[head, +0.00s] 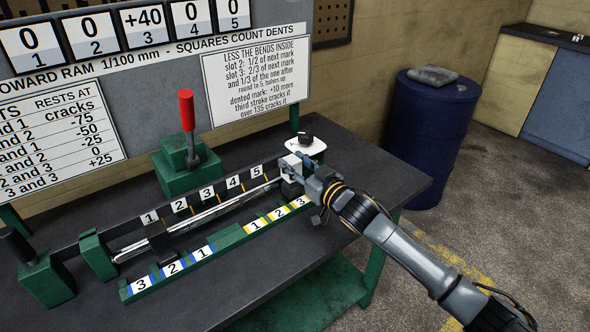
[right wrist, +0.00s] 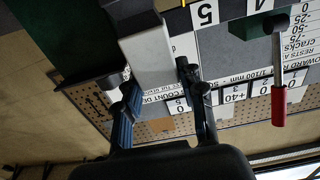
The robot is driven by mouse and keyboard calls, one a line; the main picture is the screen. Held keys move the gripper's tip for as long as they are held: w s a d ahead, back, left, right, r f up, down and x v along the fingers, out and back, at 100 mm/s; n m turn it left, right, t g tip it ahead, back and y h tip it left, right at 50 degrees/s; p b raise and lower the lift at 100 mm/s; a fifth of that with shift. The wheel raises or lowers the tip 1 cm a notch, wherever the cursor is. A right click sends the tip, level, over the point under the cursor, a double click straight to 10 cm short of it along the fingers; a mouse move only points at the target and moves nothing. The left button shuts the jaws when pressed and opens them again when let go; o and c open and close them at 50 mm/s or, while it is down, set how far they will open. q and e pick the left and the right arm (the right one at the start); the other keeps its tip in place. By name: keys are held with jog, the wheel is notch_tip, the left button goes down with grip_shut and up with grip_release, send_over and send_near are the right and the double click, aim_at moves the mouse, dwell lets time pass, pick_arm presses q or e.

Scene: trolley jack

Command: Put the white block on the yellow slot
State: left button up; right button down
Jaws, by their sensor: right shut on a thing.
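My right gripper (head: 303,172) is shut on the white block (head: 290,164) at the right end of the bench fixture, close to the rear rail's label 5. In the right wrist view the white block (right wrist: 150,58) sits between the two fingers (right wrist: 163,95). The yellow-marked slots 1 (head: 254,226), 2 (head: 278,213) and 3 (head: 299,202) lie on the green front rail, below and left of the gripper. The gripper partly hides the fixture's right end. My left gripper is not in view.
A silver bar (head: 215,211) lies along the fixture. Blue-marked slots 3, 2, 1 (head: 172,267) are on the front rail's left half. A red-handled lever (head: 187,112) stands behind. A white item with a black knob (head: 314,146) is behind the gripper. The bench front is clear.

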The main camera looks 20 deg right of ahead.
jog(key=shift+f, duration=0.75)
jog(key=shift+f, duration=0.1)
jog(key=c, duration=0.8)
grip_release()
jog(key=shift+f, duration=0.2)
jog(key=shift+r, duration=0.1)
jog(key=v, duration=1.2)
jog(key=shift+b, duration=0.35)
jog(key=shift+s, duration=0.1)
